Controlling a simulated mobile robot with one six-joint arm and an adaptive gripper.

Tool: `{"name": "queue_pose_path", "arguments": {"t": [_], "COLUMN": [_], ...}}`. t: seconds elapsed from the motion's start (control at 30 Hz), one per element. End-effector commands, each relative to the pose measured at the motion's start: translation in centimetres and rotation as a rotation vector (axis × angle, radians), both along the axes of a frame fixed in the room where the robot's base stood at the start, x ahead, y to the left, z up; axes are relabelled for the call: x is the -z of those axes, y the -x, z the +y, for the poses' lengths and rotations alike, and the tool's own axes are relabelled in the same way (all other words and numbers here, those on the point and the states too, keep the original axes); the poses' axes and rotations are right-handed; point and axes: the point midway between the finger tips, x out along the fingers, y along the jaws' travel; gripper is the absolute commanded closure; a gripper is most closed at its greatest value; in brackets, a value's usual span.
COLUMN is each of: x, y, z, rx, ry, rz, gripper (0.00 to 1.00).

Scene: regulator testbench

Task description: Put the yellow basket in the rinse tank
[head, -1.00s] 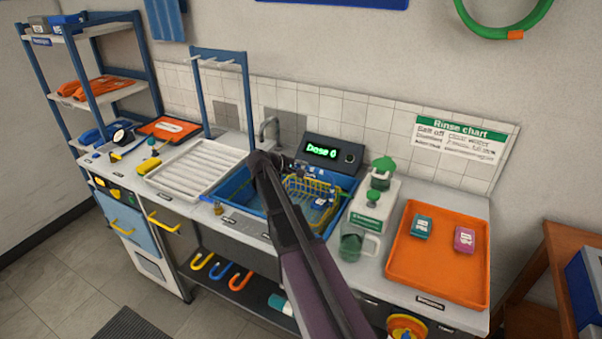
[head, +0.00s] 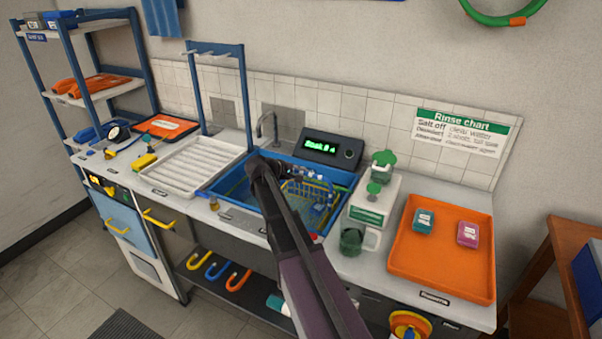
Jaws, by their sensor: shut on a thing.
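The blue rinse tank (head: 231,187) is set into the counter below a grey tap. The yellow wire basket (head: 309,194) is inside the tank's outline, in its right part; I cannot tell whether it touches the tank floor. My gripper (head: 300,175) is over the tank at the basket's upper left side and is shut on the basket, though its fingertips are small and partly hidden by my arm. My arm crosses the tank's front edge and hides part of its middle.
A white ribbed drainer (head: 190,166) lies left of the tank. A display box (head: 332,147) stands behind it. A green-and-white dispenser (head: 371,200) and a green jug (head: 354,239) stand close at its right. An orange tray (head: 440,262) with two small packs is farther right.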

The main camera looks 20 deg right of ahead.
Motion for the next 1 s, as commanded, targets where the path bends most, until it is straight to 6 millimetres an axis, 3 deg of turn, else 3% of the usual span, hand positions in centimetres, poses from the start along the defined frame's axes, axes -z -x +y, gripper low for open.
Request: {"name": "queue_pose_path", "arguments": {"t": [0.27, 0.73, 1.0], "x": [0.4, 3.3, 3.7], "y": [0.0, 0.0, 0.0], "z": [0.0, 0.0, 0.0], "rx": [0.0, 0.0, 0.0], "ry": [0.004, 0.004, 0.004], "rz": [0.0, 0.0, 0.0], "gripper": [1.0, 1.0, 1.0]}}
